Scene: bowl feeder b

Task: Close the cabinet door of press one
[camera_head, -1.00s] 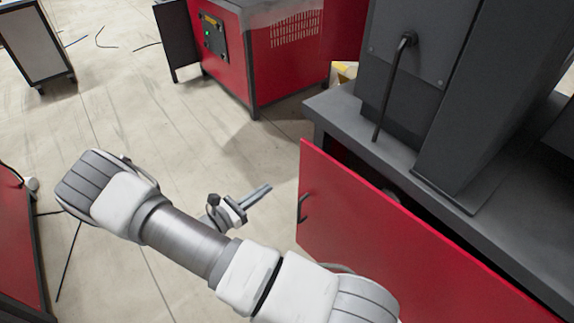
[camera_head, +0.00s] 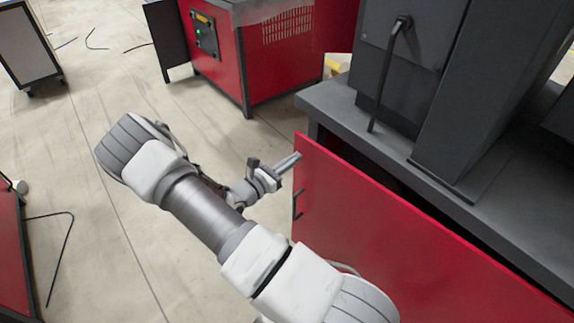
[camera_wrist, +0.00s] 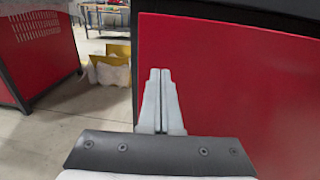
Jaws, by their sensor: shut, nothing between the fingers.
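The red cabinet door (camera_head: 400,235) of the press stands ajar in the head view, with a dark gap between its top edge and the grey press body (camera_head: 335,105). A dark handle (camera_head: 297,203) sits near the door's free left edge. My gripper (camera_head: 297,158) is shut and empty, its fingertips close to the outer face of the door near its upper left corner. In the wrist view the shut fingers (camera_wrist: 160,75) point toward the red door (camera_wrist: 235,85), near its left edge. I cannot tell whether the tips touch it.
Another red machine (camera_head: 270,55) with a control panel stands at the back. A yellow and white container (camera_wrist: 110,68) is on the floor beyond the door's edge. A red cabinet (camera_head: 12,265) is at lower left. The floor between is mostly clear, with some cables.

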